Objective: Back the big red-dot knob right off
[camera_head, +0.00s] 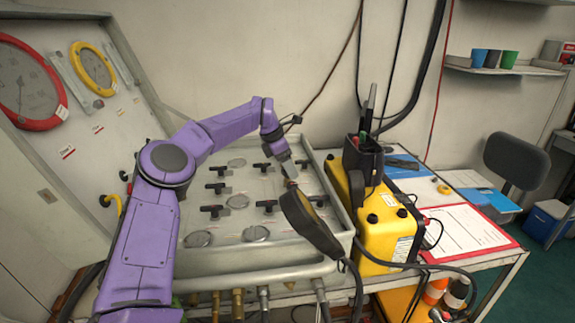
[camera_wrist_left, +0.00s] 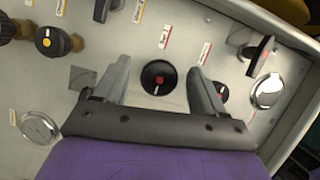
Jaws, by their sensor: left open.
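In the left wrist view, a round black knob (camera_wrist_left: 158,77) with a red dot and a white pointer line sits on the grey panel (camera_wrist_left: 135,25). My left gripper (camera_wrist_left: 160,70) is open, with one finger on each side of the knob in that view; I see a gap on both sides and cannot judge the depth. A smaller black knob with a red dot (camera_wrist_left: 221,89) shows just right of the right finger. In the head view my left gripper (camera_head: 289,168) points down at the panel's right part, and I cannot make out the big knob there. My right gripper is not in view.
A black knob with a yellow dot (camera_wrist_left: 52,41) and a black lever handle (camera_wrist_left: 258,52) stand on the panel to either side. A dark handset with a cable (camera_head: 311,225) is close to my gripper in the head view. A yellow case (camera_head: 385,233) stands right of the panel.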

